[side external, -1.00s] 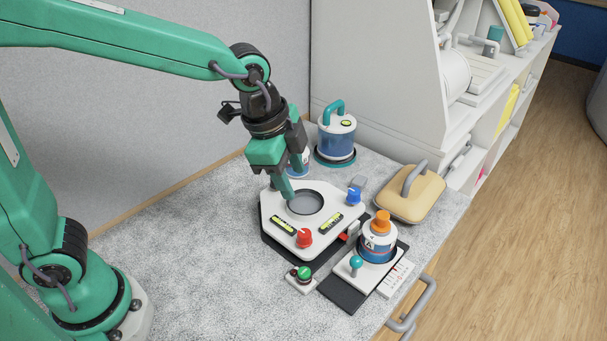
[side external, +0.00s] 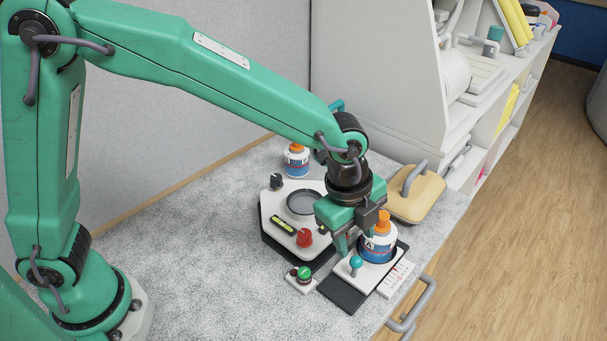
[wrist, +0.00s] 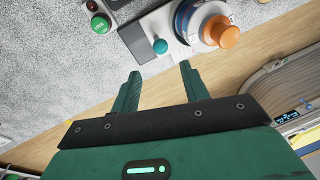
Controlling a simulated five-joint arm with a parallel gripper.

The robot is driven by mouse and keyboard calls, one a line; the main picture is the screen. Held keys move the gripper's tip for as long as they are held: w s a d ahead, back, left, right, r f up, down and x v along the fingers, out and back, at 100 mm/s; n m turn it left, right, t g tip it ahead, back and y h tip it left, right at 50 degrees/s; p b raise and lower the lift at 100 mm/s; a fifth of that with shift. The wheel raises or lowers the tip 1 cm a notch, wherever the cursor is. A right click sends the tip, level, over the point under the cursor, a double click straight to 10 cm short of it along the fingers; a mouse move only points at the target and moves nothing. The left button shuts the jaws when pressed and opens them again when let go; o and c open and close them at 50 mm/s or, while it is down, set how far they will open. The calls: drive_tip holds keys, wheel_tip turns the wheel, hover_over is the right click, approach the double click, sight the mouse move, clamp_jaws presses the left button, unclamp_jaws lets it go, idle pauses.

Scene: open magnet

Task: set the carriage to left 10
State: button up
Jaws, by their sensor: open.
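The carriage (side external: 378,267) is a white plate on a dark track at the front right of the bench. It bears a blue and white bottle with an orange cap (side external: 383,222) and a teal-topped knob (side external: 356,262). The scale (side external: 398,277) lies along its right side; its marks are too small to read. My gripper (side external: 358,247) is above the carriage, just behind the knob in the side view. In the wrist view the open fingers (wrist: 158,80) are empty, and the teal knob (wrist: 160,46) shows beyond their tips, apart from them.
A green lock button (side external: 304,274) sits left of the track. The white station (side external: 285,225) with a red knob (side external: 305,238) stands behind. A second bottle (side external: 297,160) is at the back, and a tan handled block (side external: 415,194) at the right. The left bench is clear.

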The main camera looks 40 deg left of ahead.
sight(356, 260)
drive_tip(key=shift+w+d+f, duration=0.1)
drive_tip(key=shift+w+f, duration=0.15)
drive_tip(key=shift+f, duration=1)
drive_tip(key=shift+w+a+f, duration=0.1)
drive_tip(key=shift+w+f, duration=0.1)
drive_tip(key=shift+f, duration=1)
drive_tip(key=shift+w+d+f, duration=0.1)
drive_tip(key=shift+w+f, duration=0.15)
drive_tip(key=shift+f, duration=1)
drive_tip(key=shift+s, duration=0.1)
clamp_jaws()
